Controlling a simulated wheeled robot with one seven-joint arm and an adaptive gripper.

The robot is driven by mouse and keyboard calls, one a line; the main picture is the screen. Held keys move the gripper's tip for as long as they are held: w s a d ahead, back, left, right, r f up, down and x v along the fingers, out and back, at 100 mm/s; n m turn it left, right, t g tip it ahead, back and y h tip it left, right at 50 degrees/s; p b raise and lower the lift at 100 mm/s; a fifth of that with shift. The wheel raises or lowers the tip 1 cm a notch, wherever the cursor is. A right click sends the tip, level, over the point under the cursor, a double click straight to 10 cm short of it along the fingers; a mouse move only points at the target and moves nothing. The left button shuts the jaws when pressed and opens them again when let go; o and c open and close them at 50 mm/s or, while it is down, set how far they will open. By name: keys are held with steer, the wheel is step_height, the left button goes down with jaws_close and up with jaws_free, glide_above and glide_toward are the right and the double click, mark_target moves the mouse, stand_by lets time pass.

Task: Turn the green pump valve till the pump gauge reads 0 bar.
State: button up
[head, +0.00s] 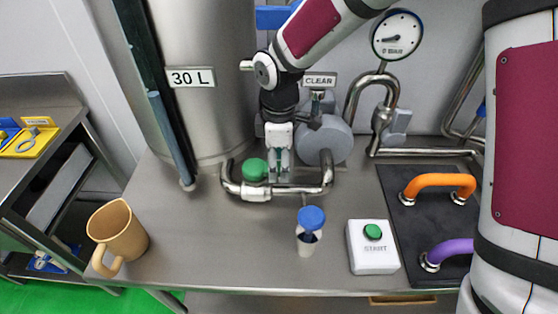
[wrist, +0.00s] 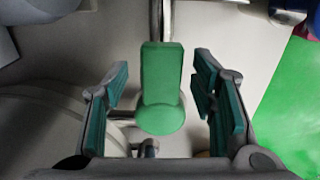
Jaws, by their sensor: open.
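The green pump valve (head: 255,170) sits on a bent steel pipe (head: 258,192) in front of the tank. In the wrist view the green valve handle (wrist: 162,88) lies between the two finger pads, with a gap on each side. My gripper (head: 280,170) is open and points down just to the right of the valve in the head view. In the wrist view my gripper (wrist: 162,100) shows its teal pads apart. The round gauge (head: 397,35) has a white face, and its needle points left; its numbers are too small to read.
A tan jug (head: 118,235) stands at the table's left. A blue-capped sample bottle (head: 310,230), a START button box (head: 373,246), and orange (head: 440,182) and purple (head: 452,250) handles on a black mat stand to the right. The pump (head: 325,140) is close behind my gripper.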

mark_target(279, 166)
steer(key=shift+r, duration=0.15)
step_height(279, 166, up, 12)
stand_by(0.4)
stand_by(0.3)
steer(key=s+d+r+m+t, duration=0.1)
steer(key=s+d+r+m, duration=0.35)
steer(key=d, duration=0.35)
steer(key=s+d+r+m+t, duration=0.2)
steer(key=s+d+r+m, duration=0.25)
steer(key=d, duration=0.25)
steer(key=s+d+m+t, duration=0.2)
steer(key=s+d+m, duration=0.6)
steer(key=s, duration=0.3)
steer(key=shift+m, duration=0.9)
stand_by(0.7)
